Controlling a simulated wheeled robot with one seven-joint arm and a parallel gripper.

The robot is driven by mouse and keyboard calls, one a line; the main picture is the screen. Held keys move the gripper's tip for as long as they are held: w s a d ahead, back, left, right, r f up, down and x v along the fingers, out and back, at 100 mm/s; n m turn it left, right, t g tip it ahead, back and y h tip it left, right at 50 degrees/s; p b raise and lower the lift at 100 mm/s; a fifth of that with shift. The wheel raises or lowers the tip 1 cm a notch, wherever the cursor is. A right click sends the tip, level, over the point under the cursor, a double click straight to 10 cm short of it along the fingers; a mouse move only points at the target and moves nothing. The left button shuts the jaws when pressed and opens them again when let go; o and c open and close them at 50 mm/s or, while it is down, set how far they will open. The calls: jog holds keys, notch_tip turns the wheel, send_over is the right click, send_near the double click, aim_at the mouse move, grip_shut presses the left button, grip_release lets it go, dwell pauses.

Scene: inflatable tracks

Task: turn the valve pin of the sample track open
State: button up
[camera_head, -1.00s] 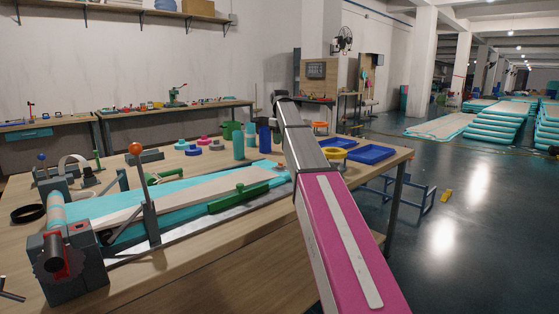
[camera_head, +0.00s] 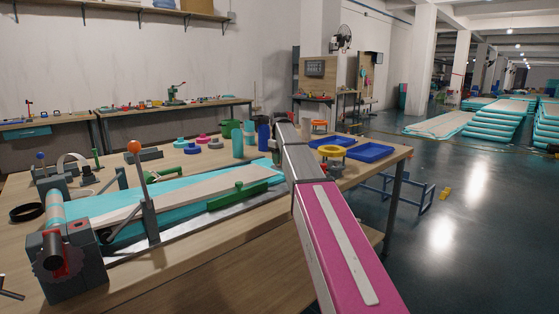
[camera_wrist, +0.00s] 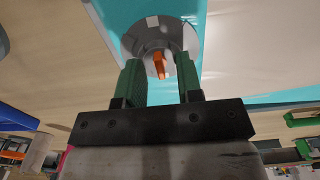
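The sample track (camera_head: 215,186) lies flat on the workbench, turquoise with a beige top. In the wrist view its turquoise surface (camera_wrist: 240,60) carries a round grey valve (camera_wrist: 137,42) with an orange valve pin (camera_wrist: 159,68) at its middle. My gripper (camera_wrist: 159,60) is open, with its two green fingers apart on either side of the pin. Gaps show between the pin and both fingers; I cannot tell how high the fingertips are above the valve. In the head view my arm hides the valve and the gripper.
A clamp with a roller (camera_head: 75,255) and an orange-knobbed lever (camera_head: 147,195) stand at the track's left end. A green bar (camera_head: 238,196) lies along its near side. Turquoise and blue cylinders (camera_head: 238,143) stand behind the track. Blue trays (camera_head: 370,152) sit at right.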

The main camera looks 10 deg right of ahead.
grip_shut()
jog(key=n, duration=0.4)
jog(key=shift+n, duration=0.4)
jog(key=n, duration=0.4)
jog(key=shift+n, duration=0.3)
jog(key=n, duration=0.4)
jog(key=shift+n, duration=2.2)
